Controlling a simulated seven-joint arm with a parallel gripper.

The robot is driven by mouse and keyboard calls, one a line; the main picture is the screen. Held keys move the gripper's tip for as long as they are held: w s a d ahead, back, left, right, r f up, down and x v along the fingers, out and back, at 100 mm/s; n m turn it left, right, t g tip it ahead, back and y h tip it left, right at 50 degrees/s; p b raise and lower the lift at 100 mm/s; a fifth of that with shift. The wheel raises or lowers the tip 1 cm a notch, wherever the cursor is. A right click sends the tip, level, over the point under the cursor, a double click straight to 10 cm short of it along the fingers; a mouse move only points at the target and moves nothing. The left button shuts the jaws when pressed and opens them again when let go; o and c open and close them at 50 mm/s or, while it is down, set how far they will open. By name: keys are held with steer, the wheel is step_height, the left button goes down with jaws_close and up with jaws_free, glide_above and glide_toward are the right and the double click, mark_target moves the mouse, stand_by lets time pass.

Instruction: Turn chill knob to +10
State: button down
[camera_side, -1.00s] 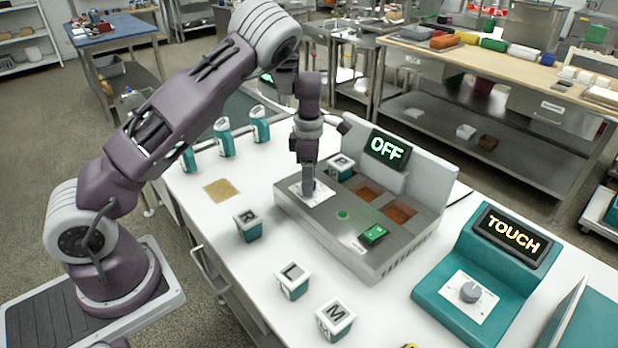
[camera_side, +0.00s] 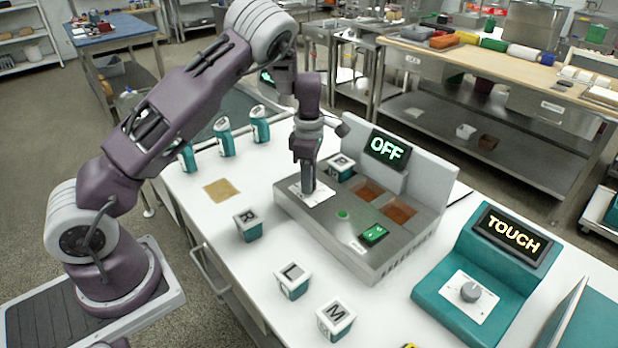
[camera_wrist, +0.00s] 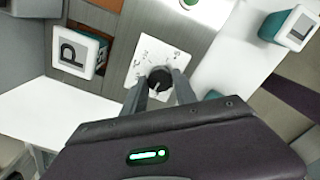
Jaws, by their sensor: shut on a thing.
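The chill knob (camera_wrist: 160,80) is a dark round knob on a white dial plate (camera_wrist: 150,55) with small markings too blurred to read. The plate lies on the top of the grey metal machine (camera_side: 330,222), at its left end. My gripper (camera_wrist: 160,92) points down over the plate and is shut on the knob, one finger on each side. In the side view my gripper (camera_side: 308,188) hides the knob.
A block marked P (camera_wrist: 78,52) sits in a machine slot beside the dial. Blocks marked R (camera_side: 248,225), L (camera_side: 292,281) and M (camera_side: 335,319) stand in front. A teal box (camera_side: 480,285) with its own knob reads TOUCH at right. A green switch (camera_side: 374,234) is on the machine.

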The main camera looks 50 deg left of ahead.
steer(key=m, duration=1)
steer(key=shift+m, duration=0.4)
steer(key=m, duration=1.1)
steer(key=shift+m, duration=0.3)
steer(key=c, duration=1)
jaws_free()
steer(key=shift+o, duration=0.2)
